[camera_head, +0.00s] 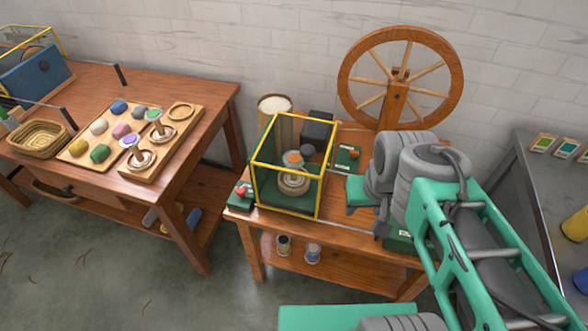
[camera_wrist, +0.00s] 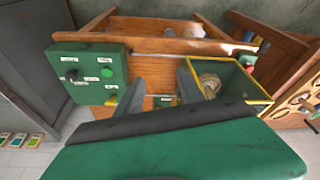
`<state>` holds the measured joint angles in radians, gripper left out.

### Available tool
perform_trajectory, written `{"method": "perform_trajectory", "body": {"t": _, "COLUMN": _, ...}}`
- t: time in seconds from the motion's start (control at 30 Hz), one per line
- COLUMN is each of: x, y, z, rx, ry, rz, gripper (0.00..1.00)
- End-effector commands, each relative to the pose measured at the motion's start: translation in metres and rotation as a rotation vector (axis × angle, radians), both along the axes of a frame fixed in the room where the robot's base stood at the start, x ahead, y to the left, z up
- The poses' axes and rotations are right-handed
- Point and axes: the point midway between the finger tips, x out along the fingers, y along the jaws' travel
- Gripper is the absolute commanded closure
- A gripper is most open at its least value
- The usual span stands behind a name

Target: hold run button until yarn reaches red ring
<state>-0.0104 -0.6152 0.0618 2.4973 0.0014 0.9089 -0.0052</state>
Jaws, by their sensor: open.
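A green control box (camera_wrist: 92,90) shows at the left of the wrist view, with a round green button (camera_wrist: 106,72) and a black knob; its small labels are unreadable. In the head view the box (camera_head: 399,241) is mostly hidden behind my arm. A yellow-framed guard (camera_head: 257,185) surrounds the winder, with a pale yarn package (camera_head: 293,184) inside; the wrist view shows it too (camera_wrist: 208,84). I cannot make out a red ring on it. My gripper (camera_wrist: 160,76) is open and empty, above the table between box and guard, not touching the button.
A small green box with a red button (camera_head: 241,191) sits at the table's front left corner. A spinning wheel (camera_head: 400,78) stands behind. The left table holds a board of coloured skeins (camera_head: 100,139) and a basket (camera_head: 38,136). A grey counter (camera_head: 553,175) is at right.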

Motion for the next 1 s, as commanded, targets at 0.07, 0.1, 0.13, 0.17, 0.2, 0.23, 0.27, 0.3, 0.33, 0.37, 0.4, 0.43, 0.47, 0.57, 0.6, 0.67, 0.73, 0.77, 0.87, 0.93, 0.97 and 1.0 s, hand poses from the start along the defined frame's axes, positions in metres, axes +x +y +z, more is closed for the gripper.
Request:
{"method": "perform_trajectory", "body": {"t": 0.07, "x": 0.0000, "y": 0.0000, "z": 0.0000, "rx": 0.000, "ry": 0.000, "rz": 0.000, "gripper": 0.62}}
{"method": "perform_trajectory", "body": {"t": 0.1, "x": 0.0000, "y": 0.0000, "z": 0.0000, "rx": 0.000, "ry": 0.000, "rz": 0.000, "gripper": 0.66}}
{"method": "perform_trajectory", "body": {"t": 0.13, "x": 0.0000, "y": 0.0000, "z": 0.0000, "rx": 0.000, "ry": 0.000, "rz": 0.000, "gripper": 0.68}}
{"method": "perform_trajectory", "body": {"t": 0.17, "x": 0.0000, "y": 0.0000, "z": 0.0000, "rx": 0.000, "ry": 0.000, "rz": 0.000, "gripper": 0.70}}
{"method": "perform_trajectory", "body": {"t": 0.2, "x": 0.0000, "y": 0.0000, "z": 0.0000, "rx": 0.000, "ry": 0.000, "rz": 0.000, "gripper": 0.74}}
{"method": "perform_trajectory", "body": {"t": 0.23, "x": 0.0000, "y": 0.0000, "z": 0.0000, "rx": 0.000, "ry": 0.000, "rz": 0.000, "gripper": 0.76}}
{"method": "perform_trajectory", "body": {"t": 0.27, "x": 0.0000, "y": 0.0000, "z": 0.0000, "rx": 0.000, "ry": 0.000, "rz": 0.000, "gripper": 0.79}}
{"method": "perform_trajectory", "body": {"t": 0.3, "x": 0.0000, "y": 0.0000, "z": 0.0000, "rx": 0.000, "ry": 0.000, "rz": 0.000, "gripper": 0.82}}
{"method": "perform_trajectory", "body": {"t": 0.33, "x": 0.0000, "y": 0.0000, "z": 0.0000, "rx": 0.000, "ry": 0.000, "rz": 0.000, "gripper": 0.84}}
{"method": "perform_trajectory", "body": {"t": 0.37, "x": 0.0000, "y": 0.0000, "z": 0.0000, "rx": 0.000, "ry": 0.000, "rz": 0.000, "gripper": 0.87}}
{"method": "perform_trajectory", "body": {"t": 0.4, "x": 0.0000, "y": 0.0000, "z": 0.0000, "rx": 0.000, "ry": 0.000, "rz": 0.000, "gripper": 0.90}}
{"method": "perform_trajectory", "body": {"t": 0.43, "x": 0.0000, "y": 0.0000, "z": 0.0000, "rx": 0.000, "ry": 0.000, "rz": 0.000, "gripper": 0.93}}
{"method": "perform_trajectory", "body": {"t": 0.47, "x": 0.0000, "y": 0.0000, "z": 0.0000, "rx": 0.000, "ry": 0.000, "rz": 0.000, "gripper": 0.95}}
{"method": "perform_trajectory", "body": {"t": 0.57, "x": 0.0000, "y": 0.0000, "z": 0.0000, "rx": 0.000, "ry": 0.000, "rz": 0.000, "gripper": 1.00}}
{"method": "perform_trajectory", "body": {"t": 0.6, "x": 0.0000, "y": 0.0000, "z": 0.0000, "rx": 0.000, "ry": 0.000, "rz": 0.000, "gripper": 1.00}}
{"method": "perform_trajectory", "body": {"t": 0.67, "x": 0.0000, "y": 0.0000, "z": 0.0000, "rx": 0.000, "ry": 0.000, "rz": 0.000, "gripper": 1.00}}
{"method": "perform_trajectory", "body": {"t": 0.73, "x": 0.0000, "y": 0.0000, "z": 0.0000, "rx": 0.000, "ry": 0.000, "rz": 0.000, "gripper": 1.00}}
{"method": "perform_trajectory", "body": {"t": 0.77, "x": 0.0000, "y": 0.0000, "z": 0.0000, "rx": 0.000, "ry": 0.000, "rz": 0.000, "gripper": 1.00}}
{"method": "perform_trajectory", "body": {"t": 0.87, "x": 0.0000, "y": 0.0000, "z": 0.0000, "rx": 0.000, "ry": 0.000, "rz": 0.000, "gripper": 1.00}}
{"method": "perform_trajectory", "body": {"t": 0.93, "x": 0.0000, "y": 0.0000, "z": 0.0000, "rx": 0.000, "ry": 0.000, "rz": 0.000, "gripper": 1.00}}
{"method": "perform_trajectory", "body": {"t": 0.97, "x": 0.0000, "y": 0.0000, "z": 0.0000, "rx": 0.000, "ry": 0.000, "rz": 0.000, "gripper": 1.00}}
{"method": "perform_trajectory", "body": {"t": 1.0, "x": 0.0000, "y": 0.0000, "z": 0.0000, "rx": 0.000, "ry": 0.000, "rz": 0.000, "gripper": 1.00}}
